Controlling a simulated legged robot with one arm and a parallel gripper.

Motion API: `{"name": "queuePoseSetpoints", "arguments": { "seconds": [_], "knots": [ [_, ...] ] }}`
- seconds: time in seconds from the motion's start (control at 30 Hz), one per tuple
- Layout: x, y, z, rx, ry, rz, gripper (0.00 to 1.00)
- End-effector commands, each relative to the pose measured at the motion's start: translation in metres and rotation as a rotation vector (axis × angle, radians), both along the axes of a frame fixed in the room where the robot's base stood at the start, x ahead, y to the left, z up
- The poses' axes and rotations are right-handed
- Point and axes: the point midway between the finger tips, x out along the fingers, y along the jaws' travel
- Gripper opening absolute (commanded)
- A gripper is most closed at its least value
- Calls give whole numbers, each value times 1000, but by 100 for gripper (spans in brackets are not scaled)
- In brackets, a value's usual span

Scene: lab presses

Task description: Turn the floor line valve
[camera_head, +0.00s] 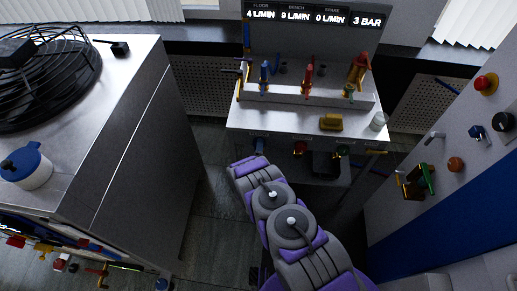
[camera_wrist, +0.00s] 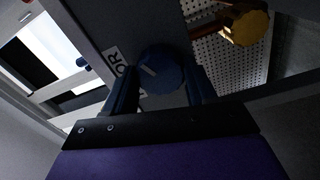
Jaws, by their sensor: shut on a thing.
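The floor line valve is a dark blue round knob (camera_wrist: 160,70) with a pale pointer mark, in the middle of the wrist view. A white label ending in "OR" (camera_wrist: 116,66) sits beside it, partly hidden. My gripper (camera_wrist: 161,80) is shut on the knob, with one dark finger on each side. In the head view the blue knob (camera_head: 259,145) shows at the bench's front face, just past the end of my purple and grey arm. The display (camera_head: 313,14) reads floor 4, bench 9, spare 0 L/MIN and 3 BAR.
A red knob (camera_head: 299,148) is right of the blue one. A large metal cabinet (camera_head: 120,110) stands left, a control panel (camera_head: 410,150) right.

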Motion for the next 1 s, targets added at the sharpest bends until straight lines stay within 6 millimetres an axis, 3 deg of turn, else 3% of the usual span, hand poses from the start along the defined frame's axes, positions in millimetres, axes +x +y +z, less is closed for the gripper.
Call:
{"name": "queuePoseSetpoints", "arguments": {
  "seconds": [0.5,0.53,0.77,1.0],
  "knots": [
    [-2,3,-4,-19,10,9,26],
    [-2,3,-4,-19,10,9,59],
    [-2,2,-2,-18,6,5,81],
    [-2,0,0,-16,4,3,82]
  ]
}}
